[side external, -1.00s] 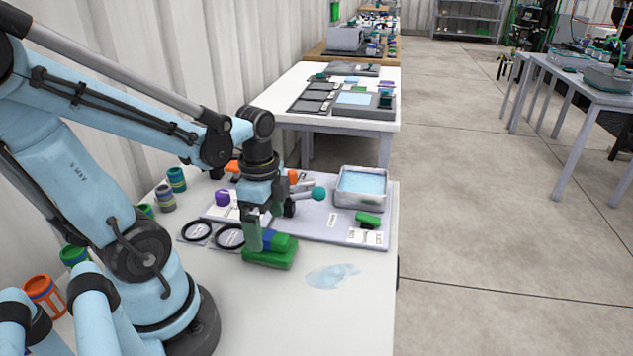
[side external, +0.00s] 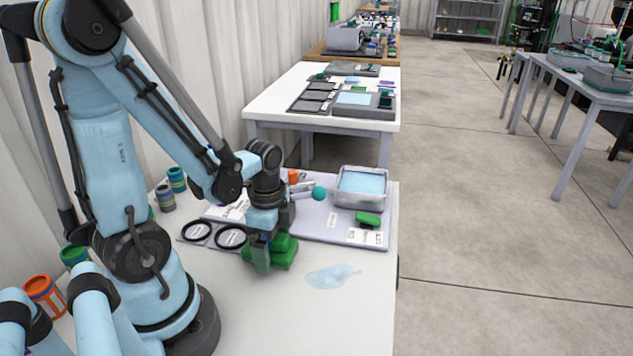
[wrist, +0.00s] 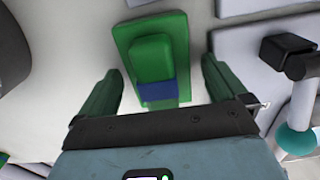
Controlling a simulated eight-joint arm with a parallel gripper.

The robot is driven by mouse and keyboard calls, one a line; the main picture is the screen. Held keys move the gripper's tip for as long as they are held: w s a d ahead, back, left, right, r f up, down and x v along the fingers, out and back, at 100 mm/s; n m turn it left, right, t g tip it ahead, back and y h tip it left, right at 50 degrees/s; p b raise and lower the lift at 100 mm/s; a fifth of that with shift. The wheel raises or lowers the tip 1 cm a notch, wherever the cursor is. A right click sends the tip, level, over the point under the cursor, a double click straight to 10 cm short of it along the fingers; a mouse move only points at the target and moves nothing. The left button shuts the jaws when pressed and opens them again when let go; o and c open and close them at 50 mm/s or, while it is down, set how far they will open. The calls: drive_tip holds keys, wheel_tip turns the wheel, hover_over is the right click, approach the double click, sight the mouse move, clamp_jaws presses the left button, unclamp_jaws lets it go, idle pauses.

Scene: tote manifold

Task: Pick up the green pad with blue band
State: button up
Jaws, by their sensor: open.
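The green pad with blue band (side external: 285,254) sits on the white table, in front of the grey board. In the wrist view the pad (wrist: 124,38) is a flat green base with a raised green grip, and the blue band (wrist: 157,90) wraps the grip's near end. My gripper (wrist: 160,72) is open, with one green finger on each side of the grip and visible gaps between. In the side view my gripper (side external: 262,254) is low at the pad, its near finger in front of the pad's left part. The blue band and far finger are hidden there.
A smaller green block (side external: 368,219) and a metal tray with blue content (side external: 360,203) are on the grey board (side external: 318,232). A teal ball-ended lever (side external: 319,193) stands close behind my gripper. Two black rings (side external: 230,236) lie left. A pale puddle (side external: 332,276) lies right front.

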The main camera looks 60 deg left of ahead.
drive_tip(key=shift+f, duration=0.1)
drive_tip(key=shift+c, duration=0.3)
drive_tip(key=c, duration=1.1)
drive_tip(key=shift+o, duration=0.2)
drive_tip(key=shift+r, duration=0.25)
drive_tip(key=shift+r, duration=0.8)
wheel_tip(320, 180, up, 2)
drive_tip(key=shift+r, duration=0.1)
drive_tip(key=s+d+r, duration=0.2)
drive_tip(key=d+r, duration=0.4)
drive_tip(key=d, duration=0.5)
drive_tip(key=shift+s+d+r, duration=0.2)
drive_tip(key=shift+s+r, duration=0.05)
drive_tip(key=shift+r, duration=0.1)
